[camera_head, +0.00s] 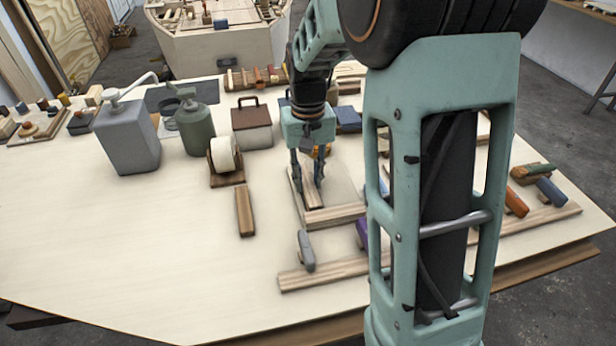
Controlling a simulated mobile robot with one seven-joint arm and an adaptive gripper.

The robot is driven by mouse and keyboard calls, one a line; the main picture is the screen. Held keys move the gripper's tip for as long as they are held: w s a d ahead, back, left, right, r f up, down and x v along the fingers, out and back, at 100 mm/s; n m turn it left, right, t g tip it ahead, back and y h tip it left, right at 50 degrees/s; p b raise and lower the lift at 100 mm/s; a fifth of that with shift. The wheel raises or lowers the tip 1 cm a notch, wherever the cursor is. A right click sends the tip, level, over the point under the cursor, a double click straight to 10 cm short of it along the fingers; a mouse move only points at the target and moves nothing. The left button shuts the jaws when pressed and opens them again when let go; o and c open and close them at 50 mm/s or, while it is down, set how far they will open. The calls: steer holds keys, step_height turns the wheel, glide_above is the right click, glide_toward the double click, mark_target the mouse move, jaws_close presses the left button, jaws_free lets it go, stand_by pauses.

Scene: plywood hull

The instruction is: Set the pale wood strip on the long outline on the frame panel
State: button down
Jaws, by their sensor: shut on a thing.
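My gripper (308,182) points down over the middle of the table, its fingers on either side of a pale wood strip (311,198). It is shut on this strip, and the fingers hide part of it. The strip's near end shows close to a wooden bar of the frame panel (338,213). I cannot tell whether the strip touches the panel or hangs just above it. The panel's near bar (324,272) carries a grey clamp (306,250). My arm hides much of the panel, and I cannot make out the long outline.
A brown wood block (244,212) lies left of the gripper. A tape roll on a stand (224,158), a lidded box (252,127), a green canister (195,128) and a grey pump container (126,138) stand behind it. The table's front left (130,255) is clear.

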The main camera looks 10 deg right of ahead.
mark_target(308, 183)
steer(key=c, duration=1.6)
jaws_free()
step_height(308, 183, up, 12)
steer(key=shift+r, duration=0.1)
